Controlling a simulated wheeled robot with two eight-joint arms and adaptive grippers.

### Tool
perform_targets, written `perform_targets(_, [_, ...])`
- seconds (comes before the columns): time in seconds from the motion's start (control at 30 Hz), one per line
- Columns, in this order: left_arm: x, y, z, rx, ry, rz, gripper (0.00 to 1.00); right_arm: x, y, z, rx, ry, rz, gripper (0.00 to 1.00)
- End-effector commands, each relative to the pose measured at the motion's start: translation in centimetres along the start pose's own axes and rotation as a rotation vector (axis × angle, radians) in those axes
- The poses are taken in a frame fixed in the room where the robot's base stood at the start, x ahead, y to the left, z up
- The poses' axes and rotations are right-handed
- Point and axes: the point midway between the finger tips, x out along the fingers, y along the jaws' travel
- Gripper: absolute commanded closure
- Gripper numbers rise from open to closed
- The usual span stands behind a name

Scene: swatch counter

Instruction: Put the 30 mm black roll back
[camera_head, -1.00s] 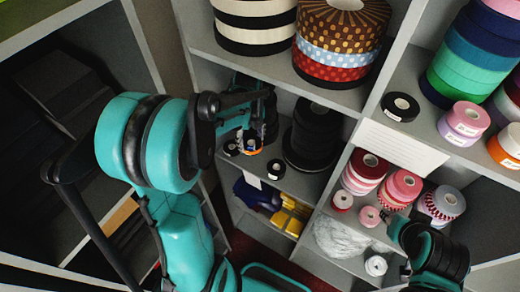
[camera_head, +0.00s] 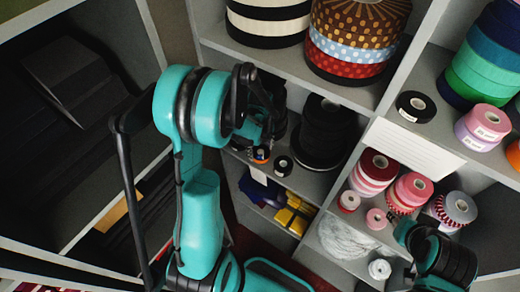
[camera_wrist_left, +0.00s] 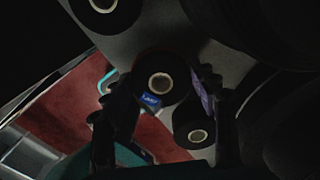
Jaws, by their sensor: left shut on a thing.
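My left gripper (camera_head: 262,142) reaches into the middle shelf compartment, mostly hidden behind its own arm. In the left wrist view, its two fingers (camera_wrist_left: 163,100) are shut on a small black roll (camera_wrist_left: 140,82) with a pale core and a blue label. A second small black roll (camera_wrist_left: 186,122) is close beside it near the right finger; a further black roll (camera_wrist_left: 88,14) is at the top. In the head view a small black roll (camera_head: 283,170) stands by the shelf's front edge. My right gripper (camera_head: 416,245) is at lower right; its fingers are unclear.
A tall stack of black rolls (camera_head: 325,135) stands just right of the left gripper. Shelf walls bound the space closely.

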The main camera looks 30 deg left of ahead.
Motion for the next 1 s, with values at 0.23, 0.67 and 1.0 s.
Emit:
perform_targets(0.23, [0.3,0.0,0.0,0.0,0.0,0.0,0.23,0.3,0.0,0.2,0.0,0.0,0.0,0.64])
perform_targets(0.67, [-0.4,0.0,0.0,0.0,0.0,0.0,0.21,-0.2,0.0,-0.1,0.0,0.0,0.0,0.64])
perform_targets(1.0, [-7.4,0.0,0.0,0.0,0.0,0.0,0.21,-0.9,0.0,-0.7,0.0,0.0,0.0,0.64])
